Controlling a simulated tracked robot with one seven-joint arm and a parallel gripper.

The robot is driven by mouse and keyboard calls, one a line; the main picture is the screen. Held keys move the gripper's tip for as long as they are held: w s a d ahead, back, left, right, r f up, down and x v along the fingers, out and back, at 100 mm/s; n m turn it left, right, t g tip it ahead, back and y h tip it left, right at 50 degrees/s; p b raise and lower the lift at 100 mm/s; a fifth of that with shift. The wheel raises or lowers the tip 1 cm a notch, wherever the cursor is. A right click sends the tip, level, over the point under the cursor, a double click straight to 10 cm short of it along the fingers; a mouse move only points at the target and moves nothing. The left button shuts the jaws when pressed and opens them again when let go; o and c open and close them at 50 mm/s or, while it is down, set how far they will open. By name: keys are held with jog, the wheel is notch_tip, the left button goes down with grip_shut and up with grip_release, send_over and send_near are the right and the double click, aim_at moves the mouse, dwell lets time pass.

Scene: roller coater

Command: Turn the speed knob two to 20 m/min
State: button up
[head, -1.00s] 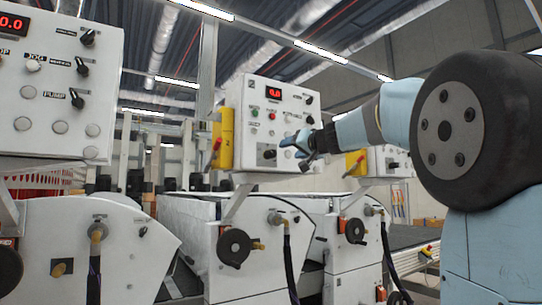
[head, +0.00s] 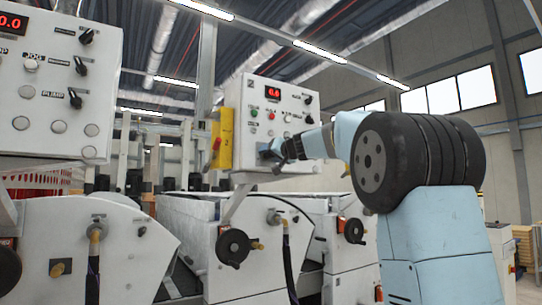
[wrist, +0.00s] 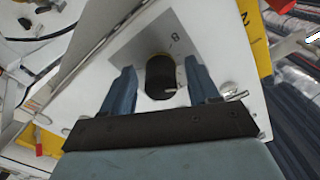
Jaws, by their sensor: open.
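The control panel with the "2" mark (head: 240,150) stands in the middle of the head view. Its red display (head: 272,92) seems to read 0.6, but the digits are small. The speed knob (wrist: 160,77) is black and round in the wrist view, on a grey plate (wrist: 140,48) with an "8" mark near it. My gripper (wrist: 160,71) is open, with one blue finger on each side of the knob. I cannot tell if they touch it. In the head view my gripper (head: 272,150) is at the panel's lower part and hides the knob.
Another control panel (head: 60,80) with switches and a red display stands at the left. A yellow box with a red part (head: 223,138) is on the middle panel's left side. Coater units with black handwheels (head: 234,247) stand below the panels.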

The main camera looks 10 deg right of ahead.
jog(key=c, duration=1)
jog(key=shift+m, duration=0.3)
jog(key=m, duration=0.5)
jog(key=shift+d+m, duration=0.1)
jog(key=shift+m, duration=0.2)
jog(key=m, duration=0.6)
jog(key=shift+w+d+f, duration=0.1)
jog(key=shift+f, duration=0.05)
jog(key=m, duration=0.5)
jog(key=shift+f+m, duration=0.1)
jog(key=shift+m, duration=0.3)
jog(key=m, duration=0.5)
jog(key=shift+m, duration=0.4)
jog(key=shift+a, duration=0.2)
